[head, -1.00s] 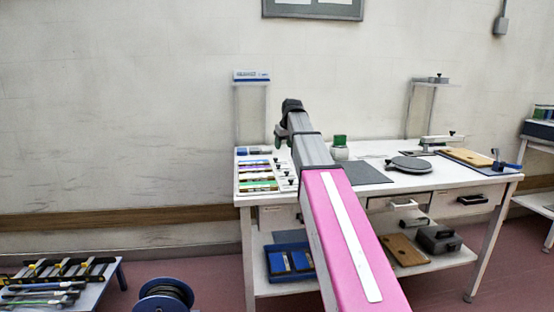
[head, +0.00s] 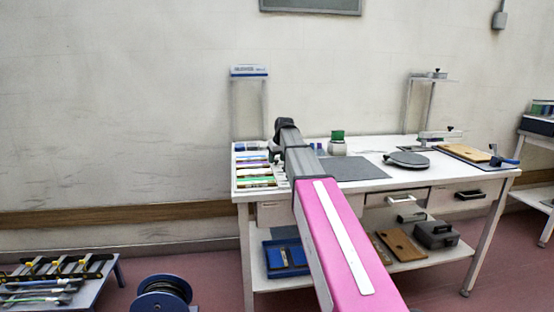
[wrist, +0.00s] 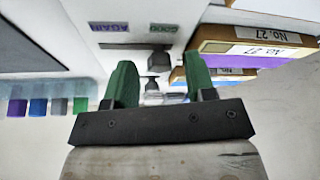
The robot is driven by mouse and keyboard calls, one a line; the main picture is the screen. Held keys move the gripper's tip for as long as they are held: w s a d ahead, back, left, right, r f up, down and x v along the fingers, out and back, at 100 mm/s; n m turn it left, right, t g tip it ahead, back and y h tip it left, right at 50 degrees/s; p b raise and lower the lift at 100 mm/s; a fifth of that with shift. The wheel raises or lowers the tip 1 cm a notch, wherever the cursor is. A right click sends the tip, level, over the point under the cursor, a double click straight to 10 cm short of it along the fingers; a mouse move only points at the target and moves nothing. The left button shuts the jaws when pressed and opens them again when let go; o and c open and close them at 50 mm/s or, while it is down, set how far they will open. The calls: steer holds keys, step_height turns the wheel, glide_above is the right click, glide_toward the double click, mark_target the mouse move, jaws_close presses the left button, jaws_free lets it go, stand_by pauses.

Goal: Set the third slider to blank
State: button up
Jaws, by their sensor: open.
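My gripper (wrist: 158,82) is open, with two green fingers apart and pointing at a white panel (wrist: 120,58). A dark slider knob (wrist: 158,60) shows between the fingertips, with another small knob (wrist: 153,84) below it, closer to the gripper body. Nothing is held. The panel carries a purple label reading AGAIN (wrist: 110,27) and a green label reading GOOD (wrist: 163,28), both upside down. I see no blank label, and I cannot tell which slider is the third. In the head view my arm covers the panel, and the fingers cannot be made out.
Coloured swatches (wrist: 45,107) are at left. On the white bench (head: 408,183) are a grey mat (head: 352,169), a dark round plate (head: 406,159) and a green-topped jar (head: 337,145). A post frame (head: 249,72) stands behind.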

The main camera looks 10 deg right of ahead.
jaws_close()
steer(key=shift+d, duration=1.1)
jaws_free()
steer(key=v, duration=1)
steer(key=shift+s+r, duration=0.15)
steer(key=shift+r, duration=0.15)
